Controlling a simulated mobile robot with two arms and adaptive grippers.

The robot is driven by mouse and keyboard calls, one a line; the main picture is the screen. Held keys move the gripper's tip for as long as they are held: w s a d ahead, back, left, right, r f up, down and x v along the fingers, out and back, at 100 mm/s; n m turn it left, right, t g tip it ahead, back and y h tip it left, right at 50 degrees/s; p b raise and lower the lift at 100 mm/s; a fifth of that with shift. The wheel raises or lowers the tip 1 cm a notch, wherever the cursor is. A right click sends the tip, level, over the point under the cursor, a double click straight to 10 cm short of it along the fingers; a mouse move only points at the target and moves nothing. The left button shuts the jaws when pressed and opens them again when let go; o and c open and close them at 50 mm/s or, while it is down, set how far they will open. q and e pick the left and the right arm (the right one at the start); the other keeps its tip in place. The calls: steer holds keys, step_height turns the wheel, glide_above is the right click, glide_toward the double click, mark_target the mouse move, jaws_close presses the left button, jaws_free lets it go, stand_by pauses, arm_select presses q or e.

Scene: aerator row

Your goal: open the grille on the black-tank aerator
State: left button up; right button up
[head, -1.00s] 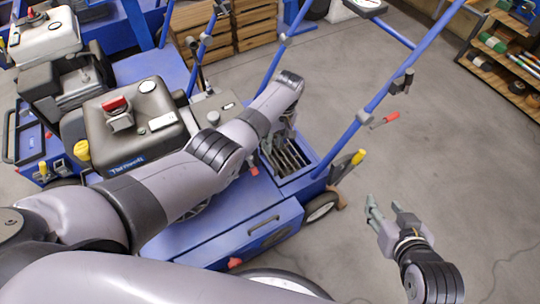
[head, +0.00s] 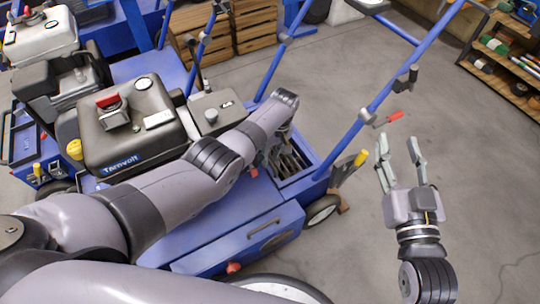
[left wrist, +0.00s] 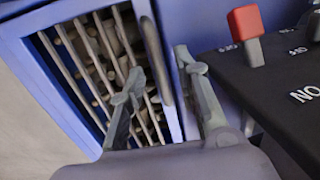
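The black-tank aerator (head: 163,142) is blue and stands left of centre in the head view. Its grille (head: 284,160) has parallel metal bars in a blue frame and lies level with that frame, seemingly closed. The grille fills the left of the left wrist view (left wrist: 70,62), with lumpy pieces behind its bars. My left gripper (left wrist: 160,66) is open over the grille's right edge. A grey bar (left wrist: 152,40) shows between its fingers; I cannot tell whether they touch it. In the head view my left arm partly hides the grille. My right gripper (head: 398,142) is open and empty over the floor.
A blue handle frame (head: 350,130) with a red-tipped lever (head: 394,116) rises beside the grille. A red switch (left wrist: 245,22) on a black panel is close right of my left gripper. A white-tank aerator (head: 45,40) stands behind.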

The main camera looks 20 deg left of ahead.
arm_select(q)
steer(key=shift+c, duration=0.2)
jaws_close()
stand_by(0.7)
